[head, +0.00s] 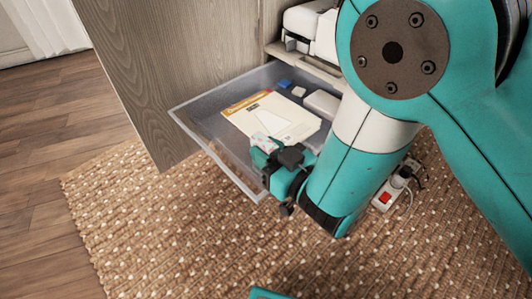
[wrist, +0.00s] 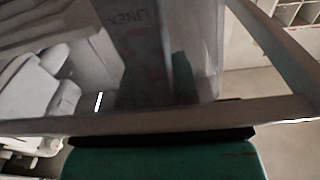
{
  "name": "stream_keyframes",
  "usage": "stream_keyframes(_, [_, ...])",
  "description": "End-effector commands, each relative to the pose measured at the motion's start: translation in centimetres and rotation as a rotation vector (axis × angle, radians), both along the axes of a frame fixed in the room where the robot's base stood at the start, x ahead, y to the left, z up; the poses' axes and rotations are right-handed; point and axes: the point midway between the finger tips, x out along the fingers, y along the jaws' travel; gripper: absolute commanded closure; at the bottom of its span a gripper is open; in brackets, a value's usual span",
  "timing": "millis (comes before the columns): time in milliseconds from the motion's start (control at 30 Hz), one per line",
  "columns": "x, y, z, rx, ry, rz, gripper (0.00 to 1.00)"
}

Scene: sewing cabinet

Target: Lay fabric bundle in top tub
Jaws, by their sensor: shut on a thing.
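The clear plastic tub (head: 190,122) is pulled out of the grey wood cabinet in the head view. My gripper (head: 275,158) is at the tub's front right part. In the wrist view, the tub's rim (wrist: 60,126) runs across just beyond the dark edge and teal body of my gripper (wrist: 165,143). The gripper appears shut on this rim, though the contact is partly hidden. A yellow and white pattern envelope (head: 262,114), small blue and white items lie in the tub.
The cabinet side panel (head: 175,60) stands left of the tub, and a white machine (head: 310,28) sits above it. A power strip (head: 388,196) with a red switch and cord lies on the woven rug (head: 170,230). The rug's left part is clear.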

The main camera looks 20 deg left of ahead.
Motion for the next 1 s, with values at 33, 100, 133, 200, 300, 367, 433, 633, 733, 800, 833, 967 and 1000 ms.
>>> stream_keyframes(33, [0.0, 0.0, 0.1, 0.0, 0.0, 0.0, 0.96])
stream_keyframes(100, [0.0, 0.0, 0.0, 0.0, 0.0, 0.0, 0.96])
stream_keyframes(133, [0.0, 0.0, -0.1, 0.0, 0.0, 0.0, 0.96])
stream_keyframes(200, [0.0, 0.0, -0.4, 0.0, 0.0, 0.0, 0.96])
stream_keyframes(300, [0.0, 0.0, -0.2, 0.0, 0.0, 0.0, 0.5])
stream_keyframes(367, [0.0, 0.0, -0.2, 0.0, 0.0, 0.0, 0.47])
stream_keyframes(433, [0.0, 0.0, -0.2, 0.0, 0.0, 0.0, 0.47])
stream_keyframes(633, [0.0, 0.0, 0.2, 0.001, -0.001, 0.0, 0.47])
stream_keyframes(733, [-0.5, -1.0, 0.2, -0.003, 0.004, 0.001, 0.47])
stream_keyframes(800, [-1.2, -2.0, 0.3, -0.004, 0.005, 0.0, 0.47])
stream_keyframes(833, [-1.4, -2.5, 0.3, -0.003, 0.005, -0.002, 0.47])
stream_keyframes(967, [-2.6, -4.5, 0.4, -0.004, 0.005, -0.001, 0.47])
stream_keyframes(1000, [-2.9, -5.0, 0.3, -0.003, 0.004, 0.0, 0.47])
